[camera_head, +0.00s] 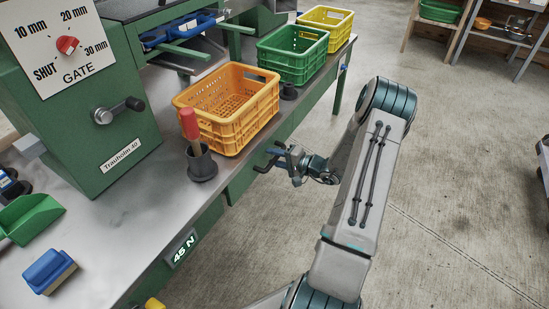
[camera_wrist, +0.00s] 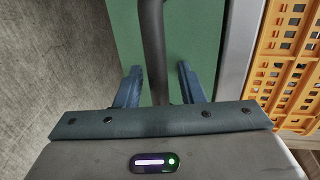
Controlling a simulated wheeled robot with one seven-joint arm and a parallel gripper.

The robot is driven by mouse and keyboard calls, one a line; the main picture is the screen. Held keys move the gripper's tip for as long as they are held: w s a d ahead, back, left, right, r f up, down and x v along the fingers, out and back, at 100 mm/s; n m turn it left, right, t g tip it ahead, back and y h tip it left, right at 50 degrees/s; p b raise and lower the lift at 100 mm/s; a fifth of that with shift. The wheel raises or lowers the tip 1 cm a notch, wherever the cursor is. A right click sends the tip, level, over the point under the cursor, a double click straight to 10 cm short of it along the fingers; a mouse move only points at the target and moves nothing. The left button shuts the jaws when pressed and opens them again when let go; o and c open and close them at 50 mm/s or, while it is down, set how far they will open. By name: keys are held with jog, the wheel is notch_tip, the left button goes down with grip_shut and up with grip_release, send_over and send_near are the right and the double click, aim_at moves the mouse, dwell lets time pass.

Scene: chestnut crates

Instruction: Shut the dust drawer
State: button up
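The green front panel (camera_wrist: 200,35), which looks like the dust drawer, fills the middle of the wrist view. A dark grey bar handle (camera_wrist: 152,35) runs down in front of it. My gripper (camera_wrist: 158,82) is open, with one finger on each side of the bar and gaps showing on both sides. In the head view my gripper (camera_head: 273,160) is at the bench's front edge, beside the green front (camera_head: 240,182) below the top. How far the drawer stands out is hard to tell; the bench top and my arm hide part of it.
An orange crate (camera_head: 238,131), a green crate (camera_head: 300,72) and a yellow crate (camera_head: 336,18) stand along the bench top (camera_head: 115,235). A blue brush (camera_head: 48,270) lies at lower left.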

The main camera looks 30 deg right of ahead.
jog(key=p+v, duration=0.3)
jog(key=v, duration=1)
jog(key=shift+s+d, duration=0.25)
jog(key=s+a+r+n+g+p, duration=0.2)
jog(key=a+r+n+g+p, duration=0.35)
jog(key=a+r, duration=0.65)
jog(key=s+a+r+n+g+p, duration=0.25)
jog(key=a+r+g+p, duration=0.5)
jog(key=r, duration=0.85)
jog(key=s+a+r+n+t+h+p, duration=0.1)
jog(key=s+r+p, duration=0.3)
jog(key=r, duration=0.4)
jog(key=s+a+r+n+t+h+p, duration=0.1)
jog(key=s+a+r+h+p, duration=0.2)
jog(key=r+p, duration=0.4)
jog(key=s+a+r+n+h+p, duration=0.1)
jog(key=s+r+h+p, duration=0.3)
jog(key=r, duration=0.6)
jog(key=shift+s+a+t+p, duration=0.4)
jog(key=shift+s+a+p, duration=0.15)
jog(key=shift+p, duration=0.2)
jog(key=shift+r, duration=0.1)
